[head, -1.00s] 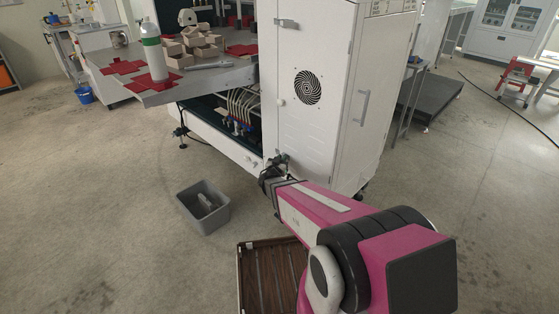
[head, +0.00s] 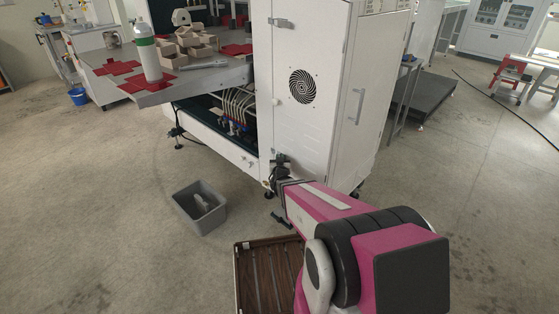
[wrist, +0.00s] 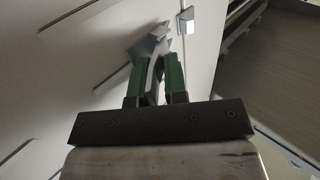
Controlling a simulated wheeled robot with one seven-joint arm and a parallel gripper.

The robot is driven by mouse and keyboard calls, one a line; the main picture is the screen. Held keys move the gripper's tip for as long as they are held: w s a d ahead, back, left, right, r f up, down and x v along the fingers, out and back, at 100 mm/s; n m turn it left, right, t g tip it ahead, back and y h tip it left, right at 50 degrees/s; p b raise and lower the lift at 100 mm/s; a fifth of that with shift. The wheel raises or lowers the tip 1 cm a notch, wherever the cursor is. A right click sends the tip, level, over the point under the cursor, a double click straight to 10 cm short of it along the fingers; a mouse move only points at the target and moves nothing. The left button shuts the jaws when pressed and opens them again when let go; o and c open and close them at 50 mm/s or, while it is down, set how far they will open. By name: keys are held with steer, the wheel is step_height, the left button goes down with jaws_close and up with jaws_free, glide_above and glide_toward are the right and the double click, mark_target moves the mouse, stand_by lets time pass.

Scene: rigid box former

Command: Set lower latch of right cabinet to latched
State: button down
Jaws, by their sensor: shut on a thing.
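The right cabinet (head: 318,130) is white and has a round black fan grille on its door. Its upper latch (head: 283,22) is a small metal piece near the door's top left edge. The lower latch (wrist: 152,68) shows in the wrist view as a grey metal lever between the green fingers, in front of a metal plate on the white panel. My gripper (wrist: 155,72) is shut on that lever. In the head view my gripper (head: 280,163) is at the cabinet's lower left edge and hides the lower latch, so its position is unclear there.
A grey bin (head: 201,210) and a brown slatted crate (head: 268,275) stand on the floor near my arm. A table (head: 190,82) with a bottle (head: 147,55) and cardboard pieces is left of the cabinet. Open floor lies at left and right.

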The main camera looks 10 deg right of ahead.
steer(key=shift+d+r, duration=0.1)
steer(key=shift+d, duration=0.1)
steer(key=c, duration=1.3)
jaws_free()
steer(key=shift+w, duration=0.1)
steer(key=s, duration=0.3)
steer(key=s+a, duration=0.1)
steer(key=s, duration=0.3)
steer(key=s+a, duration=0.1)
steer(key=s, duration=0.2)
steer(key=shift+s, duration=0.4)
